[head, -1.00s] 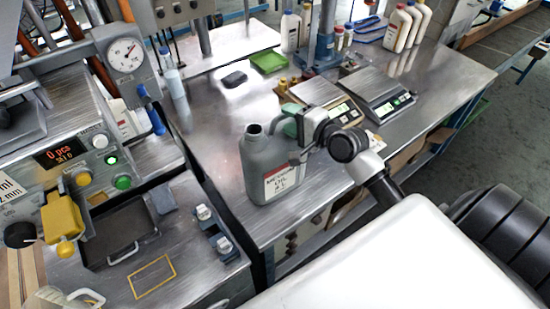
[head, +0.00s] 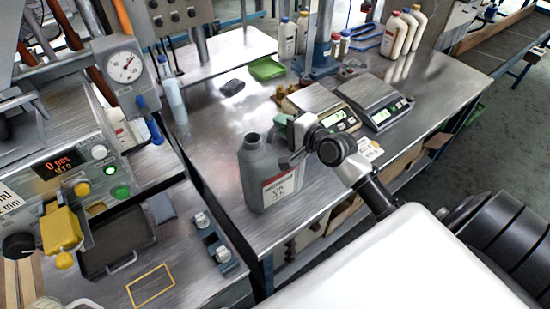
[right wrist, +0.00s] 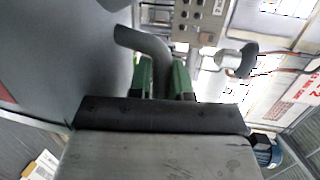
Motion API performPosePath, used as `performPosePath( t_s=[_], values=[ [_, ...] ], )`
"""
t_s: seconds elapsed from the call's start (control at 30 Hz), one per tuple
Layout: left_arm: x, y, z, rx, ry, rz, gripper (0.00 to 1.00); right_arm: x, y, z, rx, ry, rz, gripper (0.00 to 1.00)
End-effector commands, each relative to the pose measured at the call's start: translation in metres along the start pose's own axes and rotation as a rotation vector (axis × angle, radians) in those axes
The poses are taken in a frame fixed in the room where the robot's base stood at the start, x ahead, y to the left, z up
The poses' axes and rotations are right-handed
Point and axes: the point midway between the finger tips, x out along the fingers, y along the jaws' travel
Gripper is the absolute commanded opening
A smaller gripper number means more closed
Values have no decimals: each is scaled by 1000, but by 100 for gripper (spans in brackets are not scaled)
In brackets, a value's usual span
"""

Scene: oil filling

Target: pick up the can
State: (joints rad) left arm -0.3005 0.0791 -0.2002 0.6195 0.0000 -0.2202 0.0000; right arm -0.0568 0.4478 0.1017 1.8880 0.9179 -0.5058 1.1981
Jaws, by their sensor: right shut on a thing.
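The can (head: 268,178) is a grey oil can with an open round neck and a white and red label. It is upright at the near left part of the metal table in the head view. In the right wrist view its grey body (right wrist: 85,50) fills the upper left. My right gripper (head: 288,138) is at its upper right side, shut on its handle. The green fingers (right wrist: 163,78) sit on both sides of the grey handle (right wrist: 148,45). I cannot tell whether the can's base touches the table. My left gripper is not in view.
Two scales (head: 378,97) stand behind the can on the table (head: 225,150). A green tray (head: 267,68) and white bottles (head: 402,30) are further back. A machine with a dial gauge (head: 125,67) and a dark tray (head: 118,240) are at the left.

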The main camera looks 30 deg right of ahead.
Motion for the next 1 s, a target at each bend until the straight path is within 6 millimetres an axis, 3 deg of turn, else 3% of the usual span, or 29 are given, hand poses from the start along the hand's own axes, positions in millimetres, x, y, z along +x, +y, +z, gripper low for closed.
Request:
performPosePath(
  t_s=[0.27,0.47,0.8,1.0],
  values=[
    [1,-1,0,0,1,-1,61,-2,-11,1,-1,-1,-4,0],
    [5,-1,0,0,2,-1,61,-8,-44,3,-3,0,-9,0],
    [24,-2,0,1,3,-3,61,-90,-70,-12,-5,1,1,0],
    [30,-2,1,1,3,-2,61,-121,-83,-18,-2,0,0,0]
  ],
)
